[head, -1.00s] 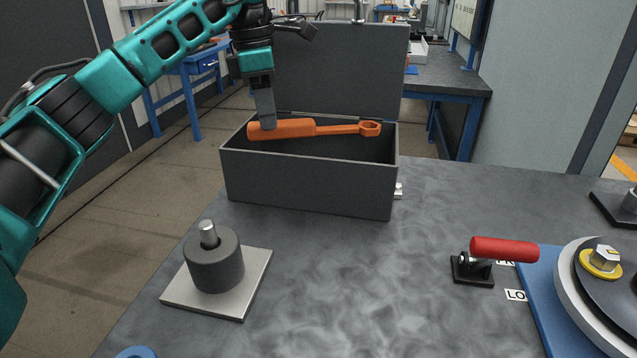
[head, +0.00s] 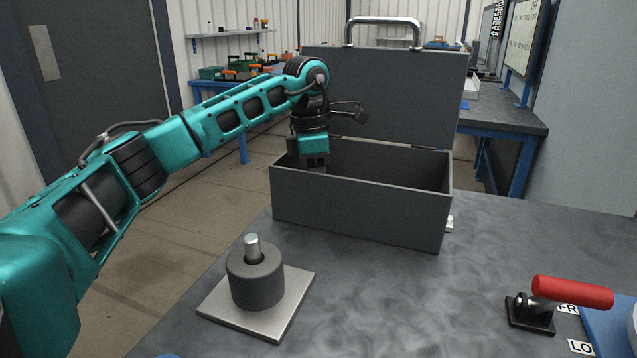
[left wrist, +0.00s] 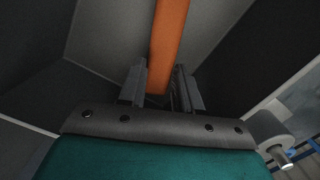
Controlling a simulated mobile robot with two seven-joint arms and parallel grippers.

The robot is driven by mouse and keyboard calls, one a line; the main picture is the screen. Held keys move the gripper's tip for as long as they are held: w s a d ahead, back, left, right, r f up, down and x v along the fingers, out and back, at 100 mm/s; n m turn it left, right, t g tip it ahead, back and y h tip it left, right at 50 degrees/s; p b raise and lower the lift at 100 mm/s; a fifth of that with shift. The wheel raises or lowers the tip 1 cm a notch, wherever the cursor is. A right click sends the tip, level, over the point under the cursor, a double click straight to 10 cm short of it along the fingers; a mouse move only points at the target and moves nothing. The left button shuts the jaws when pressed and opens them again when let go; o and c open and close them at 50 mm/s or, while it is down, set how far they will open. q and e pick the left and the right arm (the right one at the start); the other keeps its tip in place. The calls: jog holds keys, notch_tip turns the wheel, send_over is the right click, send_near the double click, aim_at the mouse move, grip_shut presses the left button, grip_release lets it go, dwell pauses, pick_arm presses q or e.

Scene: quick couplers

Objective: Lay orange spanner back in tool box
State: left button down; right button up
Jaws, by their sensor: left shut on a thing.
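The grey tool box (head: 355,208) stands on the table with its lid (head: 400,95) raised. My left gripper (head: 316,168) reaches down inside the box near its left end, and its fingertips are hidden behind the front wall. In the left wrist view, my left gripper (left wrist: 160,90) is shut on the orange spanner (left wrist: 170,45), whose handle runs up from between the fingers. The spanner is hidden in the head view by the box wall. I cannot tell whether it touches the box floor. My right gripper is not in view.
A grey cylinder with a metal pin (head: 255,275) stands on a square plate at the front left. A red-handled lever clamp (head: 570,293) sits at the right beside a blue plate (head: 612,325). The table between them is clear. A blue bench stands behind.

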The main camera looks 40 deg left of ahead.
pick_arm(q)
jog(key=c, duration=0.8)
grip_release()
jog(key=shift+f, duration=0.1)
jog(key=r+p, duration=0.1)
jog(key=r, duration=0.3)
jog(key=r+p, duration=0.1)
jog(key=r, duration=0.3)
jog(key=a+r, duration=0.1)
jog(key=r, duration=0.3)
jog(key=shift+s+r+p, duration=0.1)
jog(key=shift+s+p, duration=0.25)
jog(key=shift+p, duration=0.05)
